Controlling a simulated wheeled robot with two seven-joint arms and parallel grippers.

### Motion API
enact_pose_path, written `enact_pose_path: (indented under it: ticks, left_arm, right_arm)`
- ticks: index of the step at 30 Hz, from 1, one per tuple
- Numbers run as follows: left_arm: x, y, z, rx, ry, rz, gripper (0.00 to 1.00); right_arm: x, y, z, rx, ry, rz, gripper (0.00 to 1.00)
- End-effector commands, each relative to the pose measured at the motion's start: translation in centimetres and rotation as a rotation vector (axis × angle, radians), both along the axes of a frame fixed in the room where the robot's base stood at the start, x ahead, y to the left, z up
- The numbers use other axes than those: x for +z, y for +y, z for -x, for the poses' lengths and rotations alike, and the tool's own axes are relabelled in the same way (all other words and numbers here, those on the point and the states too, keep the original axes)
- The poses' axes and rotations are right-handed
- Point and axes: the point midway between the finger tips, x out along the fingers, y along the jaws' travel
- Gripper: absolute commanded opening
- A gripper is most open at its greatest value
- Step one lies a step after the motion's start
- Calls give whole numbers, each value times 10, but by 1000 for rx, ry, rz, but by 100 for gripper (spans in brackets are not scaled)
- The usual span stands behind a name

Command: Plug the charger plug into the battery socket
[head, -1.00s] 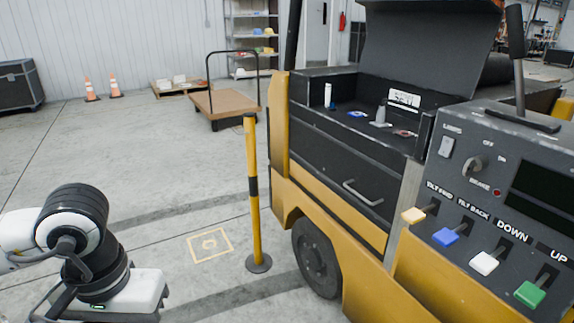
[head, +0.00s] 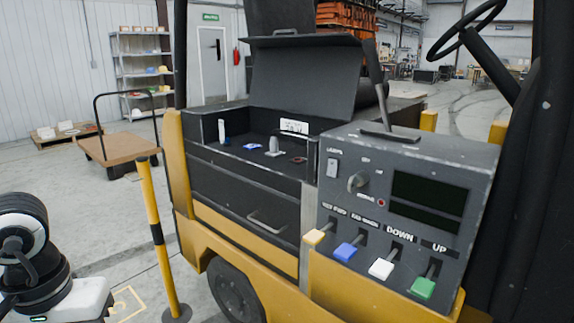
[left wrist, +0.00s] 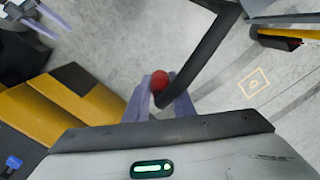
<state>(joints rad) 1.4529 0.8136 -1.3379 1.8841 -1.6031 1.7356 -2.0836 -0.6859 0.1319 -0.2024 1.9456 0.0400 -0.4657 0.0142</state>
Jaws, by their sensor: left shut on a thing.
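My left gripper (left wrist: 160,98) shows in the left wrist view, shut on a dark thing with a round red part (left wrist: 159,80). A thick black bar or cable (left wrist: 205,50) runs from the fingers up and right. I cannot tell for sure that this is the charger plug. In the head view my left arm is at the lower left and its gripper is out of frame. The open truck compartment holds a grey post (head: 273,147), a blue piece (head: 252,147) and a reddish piece (head: 298,160); which is the battery socket is unclear. My right gripper (left wrist: 57,26) appears open and empty.
The yellow and black truck has an open dark lid (head: 300,85) and a control panel (head: 400,200) with coloured levers. A yellow post (head: 157,240) stands before the truck. A flat cart (head: 122,155) and shelves (head: 140,70) are behind. Floor at left is mostly clear.

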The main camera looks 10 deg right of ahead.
Motion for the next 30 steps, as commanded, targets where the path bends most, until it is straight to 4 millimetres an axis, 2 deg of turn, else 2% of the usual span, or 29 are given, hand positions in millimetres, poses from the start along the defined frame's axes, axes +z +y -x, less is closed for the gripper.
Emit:
enact_pose_path:
  ticks: [7,10,14,18,21,25,30]
  left_arm:
    - [-2,0,1,0,2,0,0]
    - [-16,0,5,-1,7,-1,0]
    - [-55,0,20,-6,18,-5,0]
    - [-105,0,44,-9,20,-5,0]
    - [-134,0,62,-7,17,-3,0]
    - [-161,0,83,-4,10,-1,0]
    - [-176,0,97,0,1,1,0]
  right_arm:
    - [0,0,0,-1,-1,-1,51]
    - [0,0,-1,-1,-1,-1,51]
    - [0,0,-1,-1,-1,0,51]
    - [0,0,-1,-1,-1,0,51]
    - [0,0,-1,-1,-1,0,51]
    - [1,0,-1,-1,-1,0,51]
    - [0,-1,-1,-2,-1,1,51]
